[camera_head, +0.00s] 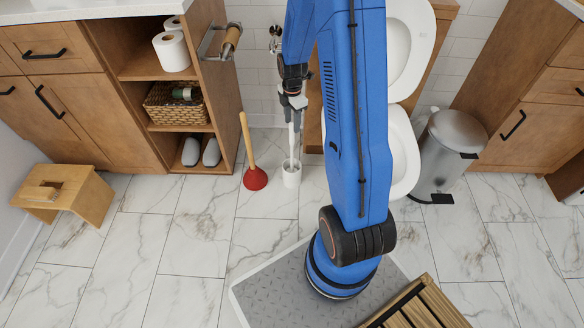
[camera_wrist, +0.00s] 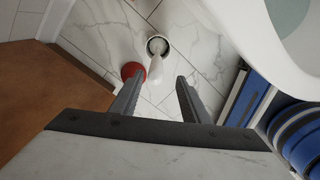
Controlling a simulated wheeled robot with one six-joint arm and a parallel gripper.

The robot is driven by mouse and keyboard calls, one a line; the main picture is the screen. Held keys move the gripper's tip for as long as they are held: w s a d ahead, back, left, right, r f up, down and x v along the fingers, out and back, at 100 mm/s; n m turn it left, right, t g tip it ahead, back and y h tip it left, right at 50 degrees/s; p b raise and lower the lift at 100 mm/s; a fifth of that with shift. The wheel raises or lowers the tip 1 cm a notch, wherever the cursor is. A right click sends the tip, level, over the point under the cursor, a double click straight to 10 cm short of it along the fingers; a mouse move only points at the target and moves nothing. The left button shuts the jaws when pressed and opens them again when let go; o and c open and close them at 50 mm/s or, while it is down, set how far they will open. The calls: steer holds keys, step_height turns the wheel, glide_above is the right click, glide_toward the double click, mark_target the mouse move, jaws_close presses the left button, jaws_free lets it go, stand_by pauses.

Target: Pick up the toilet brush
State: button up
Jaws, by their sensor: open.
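The toilet brush stands upright in a white holder (camera_head: 291,174) on the marble floor, left of the toilet. Its white handle (camera_head: 292,146) rises toward my gripper (camera_head: 293,112), which is above it and pointing down. In the wrist view the brush handle (camera_wrist: 154,67) shows near and between the two separated fingertips of my gripper (camera_wrist: 160,76), with the round holder rim (camera_wrist: 164,40) beyond. My gripper is open, and the handle does not look clamped. Whether a finger touches it cannot be told.
A red plunger (camera_head: 255,179) with a wooden handle stands close left of the brush. The toilet (camera_head: 401,150) is close on the right, with a metal bin (camera_head: 449,140) beyond. A wooden shelf cabinet (camera_head: 220,100) stands left, a stool (camera_head: 65,190) farther left.

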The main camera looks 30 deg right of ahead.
mark_target(292, 133)
step_height(292, 133, down, 3)
steer(key=shift+r, duration=0.2)
steer(key=shift+w+d+f, duration=0.15)
steer(key=shift+w+f, duration=0.05)
steer(key=shift+f, duration=1.15)
steer(key=shift+w+d+f, duration=0.1)
steer(key=shift+w+f, duration=0.1)
steer(key=shift+f, duration=1.15)
steer(key=shift+c, duration=0.4)
jaws_close()
